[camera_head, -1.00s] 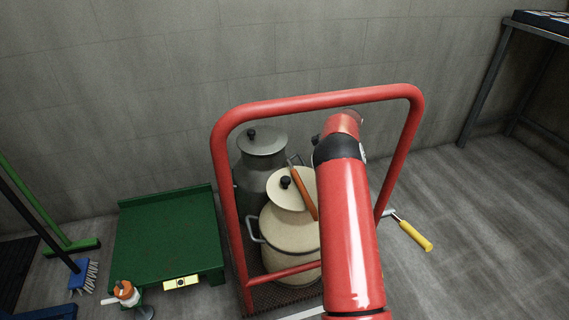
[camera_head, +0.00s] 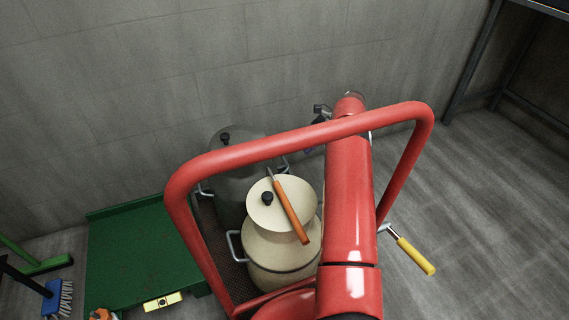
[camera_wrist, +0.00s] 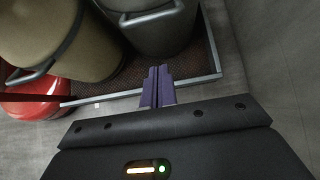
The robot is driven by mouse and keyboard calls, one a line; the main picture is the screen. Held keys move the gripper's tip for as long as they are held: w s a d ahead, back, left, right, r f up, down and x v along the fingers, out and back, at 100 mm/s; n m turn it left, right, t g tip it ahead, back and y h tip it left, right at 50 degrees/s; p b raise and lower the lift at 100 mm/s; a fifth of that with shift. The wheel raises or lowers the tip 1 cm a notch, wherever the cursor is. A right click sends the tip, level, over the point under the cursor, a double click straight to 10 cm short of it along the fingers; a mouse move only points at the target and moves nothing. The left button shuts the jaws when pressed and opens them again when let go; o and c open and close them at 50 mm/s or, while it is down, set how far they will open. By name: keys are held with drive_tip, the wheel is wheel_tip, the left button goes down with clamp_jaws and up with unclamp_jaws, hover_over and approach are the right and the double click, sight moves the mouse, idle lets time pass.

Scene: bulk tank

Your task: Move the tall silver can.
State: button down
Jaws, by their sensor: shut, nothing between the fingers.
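The tall silver can (camera_head: 232,182) stands upright at the back of the red-framed trolley, partly hidden by the cream can and the frame. In the wrist view the silver can (camera_wrist: 158,35) is at the top centre, with a side handle facing my gripper. My gripper (camera_wrist: 157,72) is shut and empty, its purple fingers together near the trolley tray's rim, just short of the can in that picture. I cannot tell the exact gap. In the head view most of my gripper is hidden behind the frame and my red arm.
A cream can (camera_head: 282,245) stands in front, an orange-handled tool (camera_head: 291,208) on its lid. The trolley frame (camera_head: 290,145) arches around both. A yellow-handled crank (camera_head: 415,255) sticks out right. A green platform (camera_head: 140,250) stands left. Floor at right is clear.

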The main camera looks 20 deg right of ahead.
sight(287, 166)
drive_tip(key=x, duration=0.3)
drive_tip(key=a+r+x, duration=0.1)
drive_tip(key=x, duration=0.3)
drive_tip(key=p+x, duration=0.1)
drive_tip(key=x, duration=0.2)
drive_tip(key=shift+a+r, duration=0.2)
drive_tip(key=shift+a, duration=0.7)
drive_tip(key=a+b, duration=0.2)
drive_tip(key=a, duration=4)
drive_tip(key=shift+d, duration=0.1)
